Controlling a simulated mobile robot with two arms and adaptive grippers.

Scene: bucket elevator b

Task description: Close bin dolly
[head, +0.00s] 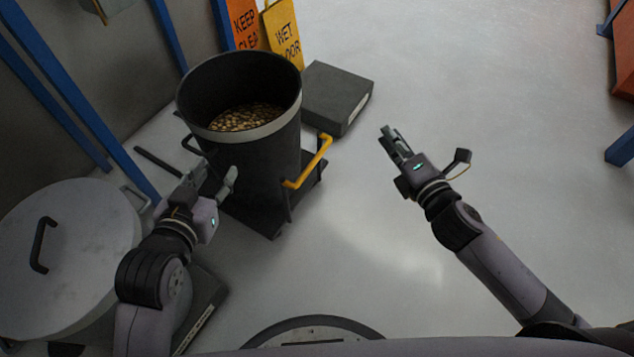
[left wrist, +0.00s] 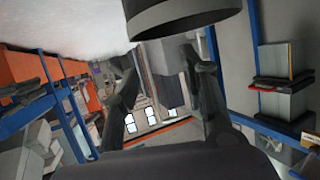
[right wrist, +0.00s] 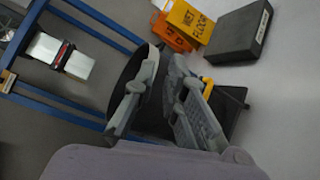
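A black bin (head: 255,165) with a grey band below its rim stands upright on a dark dolly (head: 275,215) with a yellow handle (head: 310,165). The bin is uncovered and holds brownish pellets (head: 246,117). A round grey lid (head: 75,255) with a dark handle (head: 42,245) lies at the left, apart from the bin. My left gripper (head: 215,178) is open beside the bin's near left side; touching cannot be told. The bin's edge crosses the top of the left wrist view (left wrist: 185,15). My right gripper (head: 393,141) is open and empty, over clear floor right of the dolly.
A dark grey box (head: 337,97) sits on the floor behind the dolly. Orange (head: 243,20) and yellow (head: 283,35) floor signs stand behind the bin. Blue posts (head: 70,110) rise at the left.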

